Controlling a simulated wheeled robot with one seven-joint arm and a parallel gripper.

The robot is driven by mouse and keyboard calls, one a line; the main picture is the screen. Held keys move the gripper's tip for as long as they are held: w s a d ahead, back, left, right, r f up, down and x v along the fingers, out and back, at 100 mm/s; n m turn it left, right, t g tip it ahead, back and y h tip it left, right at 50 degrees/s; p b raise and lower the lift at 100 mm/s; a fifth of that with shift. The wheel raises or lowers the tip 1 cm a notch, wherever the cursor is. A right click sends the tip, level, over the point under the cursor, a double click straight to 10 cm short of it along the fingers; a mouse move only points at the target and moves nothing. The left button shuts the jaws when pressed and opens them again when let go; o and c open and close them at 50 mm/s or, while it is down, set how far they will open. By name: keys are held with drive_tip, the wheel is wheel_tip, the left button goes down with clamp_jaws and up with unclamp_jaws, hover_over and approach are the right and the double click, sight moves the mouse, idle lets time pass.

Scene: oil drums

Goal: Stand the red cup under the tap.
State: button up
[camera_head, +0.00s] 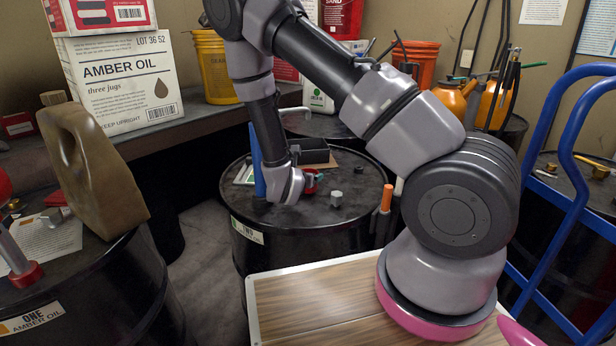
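A small red item (311,184), which looks like the red cup, is on or just above the top of the middle black drum (345,205), labelled TWO. My gripper (314,178) is right at it, reaching in from the left low over the drum top. My wrist and the fingers hide part of the red item. The fingers are too small and covered to tell whether they are open or closed on it. A pale bent pipe (294,111), possibly a tap, shows at the drum behind. Brass fittings (566,160) lie on the drum at the right.
On the middle drum are a grey nut (336,198), a dark open box (312,152) and a blue upright piece (257,165). A brown jug (92,170) stands on the left drum (75,305). A blue hand truck (570,190) stands at the right.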

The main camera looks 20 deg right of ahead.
drive_tip(key=shift+f, duration=0.5)
drive_tip(key=o, duration=1.2)
